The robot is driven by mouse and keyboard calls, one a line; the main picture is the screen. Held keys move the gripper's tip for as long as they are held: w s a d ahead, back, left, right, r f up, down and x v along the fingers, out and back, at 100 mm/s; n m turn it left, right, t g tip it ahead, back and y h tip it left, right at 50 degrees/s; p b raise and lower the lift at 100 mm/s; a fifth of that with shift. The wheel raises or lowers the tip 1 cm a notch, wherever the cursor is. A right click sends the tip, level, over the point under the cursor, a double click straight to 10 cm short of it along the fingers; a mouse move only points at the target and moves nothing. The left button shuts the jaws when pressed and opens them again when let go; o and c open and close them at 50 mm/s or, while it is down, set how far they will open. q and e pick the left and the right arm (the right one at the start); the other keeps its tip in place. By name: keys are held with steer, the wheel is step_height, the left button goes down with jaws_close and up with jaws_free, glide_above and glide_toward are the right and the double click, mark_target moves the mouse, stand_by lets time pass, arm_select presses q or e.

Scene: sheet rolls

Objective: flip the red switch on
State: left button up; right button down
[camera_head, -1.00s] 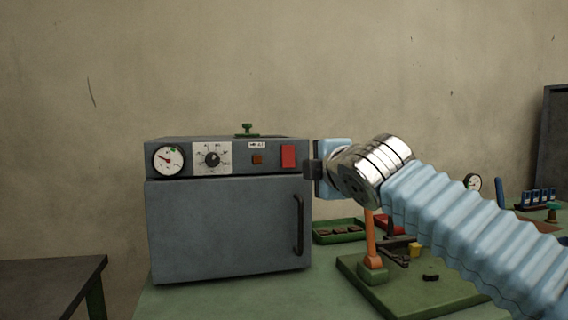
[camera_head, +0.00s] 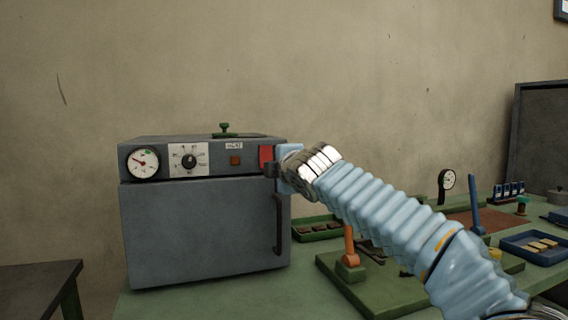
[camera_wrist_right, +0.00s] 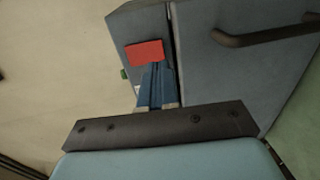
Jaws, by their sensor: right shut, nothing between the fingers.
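The red switch (camera_head: 266,155) is a flat red rectangle at the right end of the grey oven's (camera_head: 200,230) front panel. In the right wrist view the red switch (camera_wrist_right: 144,51) lies just beyond my fingertips. My right gripper (camera_head: 270,169) is at the panel's right end and covers the switch's lower right part in the head view. Its blue fingers are shut together and empty in the wrist view (camera_wrist_right: 158,70). I cannot tell whether they touch the switch. My left gripper is not in view.
The panel also has a gauge (camera_head: 143,162), a black knob (camera_head: 189,160) and a small brown square (camera_head: 235,160). A dark door handle (camera_head: 279,225) is below my gripper. A green board with an orange lever (camera_head: 349,245) and trays (camera_head: 316,232) are on the table at right.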

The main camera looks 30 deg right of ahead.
mark_target(266, 156)
steer(key=p+x, duration=0.1)
steer(key=x, duration=0.3)
steer(key=shift+w+d, duration=0.1)
steer(key=shift+w, duration=0.2)
steer(key=shift+f, duration=0.1)
steer(key=shift+w+b, duration=0.2)
steer(key=shift+b, duration=0.6)
steer(key=shift+f, duration=0.1)
